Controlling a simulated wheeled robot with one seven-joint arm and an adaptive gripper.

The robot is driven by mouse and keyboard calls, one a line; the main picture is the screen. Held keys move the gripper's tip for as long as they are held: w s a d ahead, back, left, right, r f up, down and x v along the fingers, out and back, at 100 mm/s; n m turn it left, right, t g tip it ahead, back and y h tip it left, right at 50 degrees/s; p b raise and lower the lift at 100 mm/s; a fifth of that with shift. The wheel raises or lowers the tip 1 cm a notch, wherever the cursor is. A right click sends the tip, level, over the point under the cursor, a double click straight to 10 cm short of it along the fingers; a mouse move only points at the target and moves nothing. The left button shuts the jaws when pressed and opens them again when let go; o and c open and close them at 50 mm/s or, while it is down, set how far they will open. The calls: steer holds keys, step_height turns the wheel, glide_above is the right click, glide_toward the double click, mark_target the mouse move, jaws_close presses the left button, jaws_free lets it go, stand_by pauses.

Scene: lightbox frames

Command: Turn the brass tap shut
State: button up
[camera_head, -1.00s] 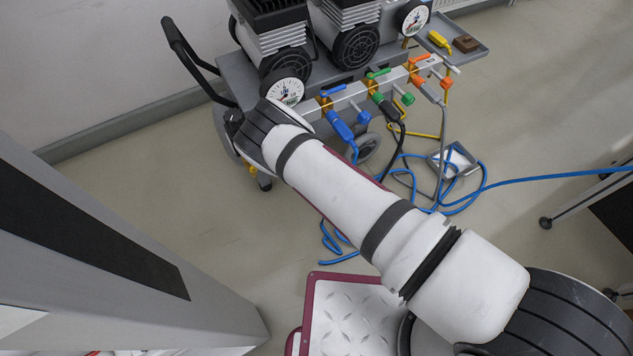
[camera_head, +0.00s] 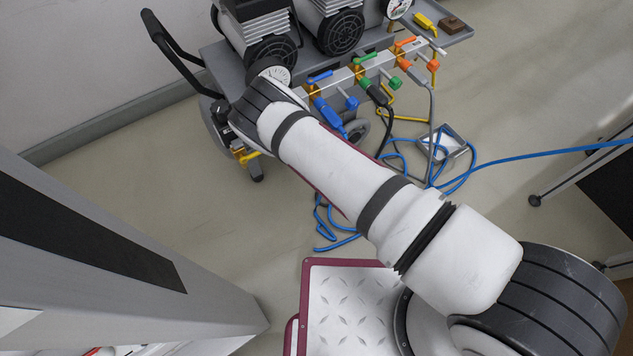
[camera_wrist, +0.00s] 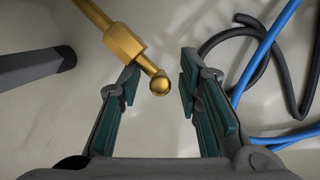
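In the wrist view a brass tap (camera_wrist: 122,42) comes in from the top left as a thin pipe with a hexagonal body and a rounded brass end. That end shows between the fingers of my gripper (camera_wrist: 158,80). The gripper is open, with a visible gap on the right of the brass end; the left finger is close to the brass, but I cannot tell whether they touch. In the head view my arm hides the gripper, and a small yellow piece (camera_head: 248,156) shows low on the left of the compressor cart (camera_head: 222,60). It may be part of the tap.
The cart carries two compressors, gauges and a manifold (camera_head: 345,78) with blue, green and orange valves. Blue hose (camera_head: 480,172) and dark hoses lie on the floor near a small tray (camera_head: 452,150). A dark bar (camera_wrist: 30,68) shows at left in the wrist view. The left floor is clear.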

steer(key=a+v, duration=0.1)
steer(key=v, duration=0.4)
steer(key=s+d, duration=0.7)
steer(key=s, duration=0.3)
steer(key=shift+f, duration=0.3)
steer(key=shift+s+a, duration=0.1)
